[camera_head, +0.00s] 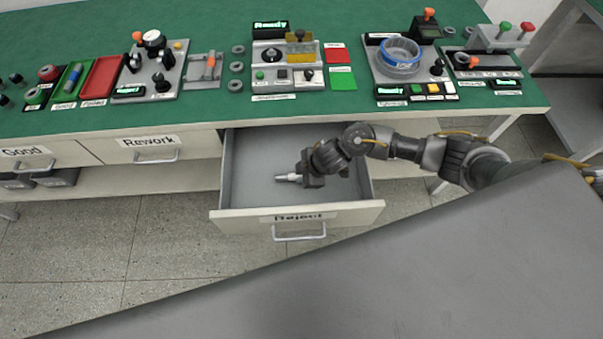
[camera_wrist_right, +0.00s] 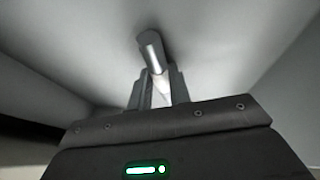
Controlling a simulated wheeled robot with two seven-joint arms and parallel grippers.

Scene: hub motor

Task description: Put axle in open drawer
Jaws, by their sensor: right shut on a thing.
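The open drawer (camera_head: 245,192), labelled "Reject", is pulled out from under the green-topped table, and its grey inside holds no other thing that I can see. My right gripper (camera_head: 296,178) is over the drawer, inside its outline. It is shut on the axle (camera_head: 287,178), a small light-grey metal rod. In the right wrist view the axle (camera_wrist_right: 151,48) sticks out past the fingertips of the right gripper (camera_wrist_right: 158,88), with a drawer wall and floor around it. Whether the axle touches the drawer floor I cannot tell. My left gripper is not in view.
The drawer front (camera_head: 345,215) and side walls stand around the gripper. The shut "Rework" drawer (camera_head: 150,148) and "Good" drawer (camera_head: 35,160) are to the left. The table top (camera_head: 210,30) above carries several fixtures, a red tray (camera_head: 103,77) and a blue-rimmed ring (camera_head: 400,57).

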